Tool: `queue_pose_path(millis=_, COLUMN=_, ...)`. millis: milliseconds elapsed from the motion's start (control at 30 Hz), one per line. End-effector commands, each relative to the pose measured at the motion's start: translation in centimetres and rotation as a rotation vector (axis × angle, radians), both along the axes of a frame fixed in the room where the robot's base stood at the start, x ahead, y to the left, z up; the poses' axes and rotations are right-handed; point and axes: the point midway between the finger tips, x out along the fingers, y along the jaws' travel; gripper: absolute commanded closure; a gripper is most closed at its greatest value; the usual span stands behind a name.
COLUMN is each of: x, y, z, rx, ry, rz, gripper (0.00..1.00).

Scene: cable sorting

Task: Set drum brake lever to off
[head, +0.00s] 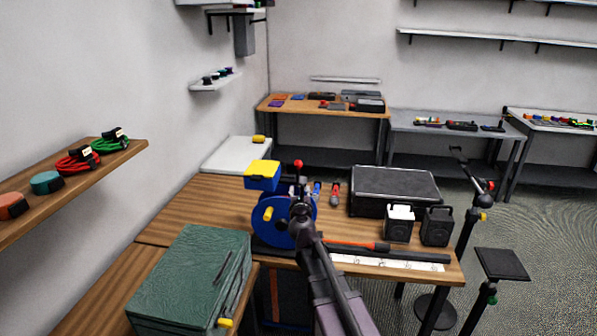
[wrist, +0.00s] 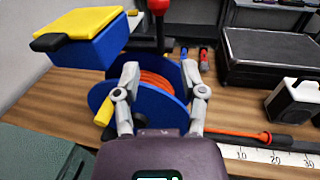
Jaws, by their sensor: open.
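The blue cable drum (head: 272,222) stands on the wooden workbench, with a yellow crank handle (wrist: 103,111) on its side and orange cable (wrist: 156,82) wound inside. A lever with a red knob (head: 298,163) rises behind the drum; I take it for the brake lever. Its red knob (wrist: 158,6) is cut by the top edge of the wrist view. No off marking is readable. My gripper (wrist: 160,75) is open and empty, its fingers apart in front of the drum. In the head view my gripper (head: 300,208) hides part of the drum.
A blue box with a yellow lid (head: 262,168) sits left of the lever. A green case (head: 190,278) stands front left. A black case (head: 395,190), two small speaker-like boxes, an orange-and-black rod (head: 350,245) and a white ruler strip (head: 385,265) lie to the right.

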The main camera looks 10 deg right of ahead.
Motion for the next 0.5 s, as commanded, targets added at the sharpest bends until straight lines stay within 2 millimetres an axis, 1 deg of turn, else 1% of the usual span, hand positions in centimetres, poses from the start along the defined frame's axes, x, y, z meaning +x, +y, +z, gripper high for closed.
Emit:
queue_pose_path(millis=167, x=0.3, y=0.0, z=0.0, rx=-0.002, ry=0.0, rz=0.001, gripper=0.46)
queue_pose_path(millis=267, x=0.9, y=-0.1, z=0.0, rx=-0.002, ry=0.0, rz=0.001, gripper=0.46)
queue_pose_path(millis=367, x=1.8, y=-0.2, z=0.0, rx=-0.003, ry=0.0, rz=0.0, gripper=0.46)
queue_pose_path(millis=500, x=3.5, y=-0.5, z=0.0, rx=-0.003, ry=0.0, rz=0.0, gripper=0.46)
